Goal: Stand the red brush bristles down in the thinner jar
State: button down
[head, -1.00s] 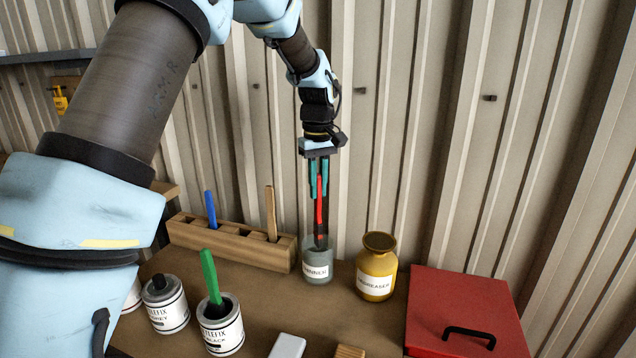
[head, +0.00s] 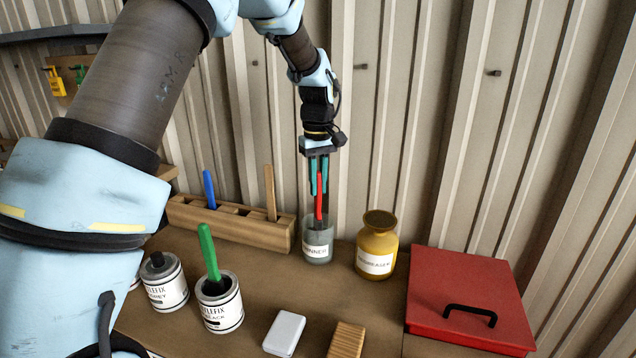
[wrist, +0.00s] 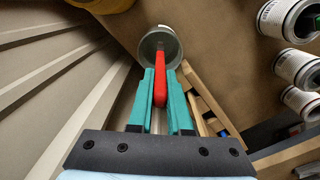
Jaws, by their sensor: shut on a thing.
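The red brush (head: 319,193) is upright in my gripper (head: 319,172), whose teal fingers are shut on its handle. The brush's lower end is inside the mouth of the thinner jar (head: 317,247), a grey jar with a white label. In the wrist view, the red handle (wrist: 161,85) runs between my fingers (wrist: 160,95) toward the round jar opening (wrist: 152,40). The bristles are hidden in the jar, and I cannot tell whether they touch its bottom.
A yellow degreaser jar (head: 377,247) stands close right of the thinner jar. A wooden rack (head: 236,227) with blue and tan-handled tools is on the left. Paint tins (head: 217,303), one holding a green brush, stand in front. A red box (head: 470,290) is at right.

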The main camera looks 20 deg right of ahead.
jog(key=c, duration=0.8)
grip_release()
jog(key=shift+o, duration=0.2)
jog(key=shift+r, duration=0.1)
notch_tip(320, 180, up, 11)
jog(key=shift+f+b, duration=0.2)
jog(key=shift+b, duration=0.6)
jog(key=a+f, duration=0.2)
jog(key=a, duration=0.7)
jog(key=a+f, duration=0.3)
jog(key=a, duration=0.7)
jog(key=s+a+f, duration=0.3)
jog(key=s+a, duration=0.2)
jog(key=a, duration=0.4)
jog(key=s+a+f+m+t, duration=0.1)
jog(key=s+a+f, duration=0.2)
jog(key=s+a, duration=0.3)
jog(key=a, duration=0.2)
jog(key=shift+a+f+m+t, duration=0.25)
jog(key=shift+a+m+t, duration=0.05)
jog(key=shift+a, duration=0.05)
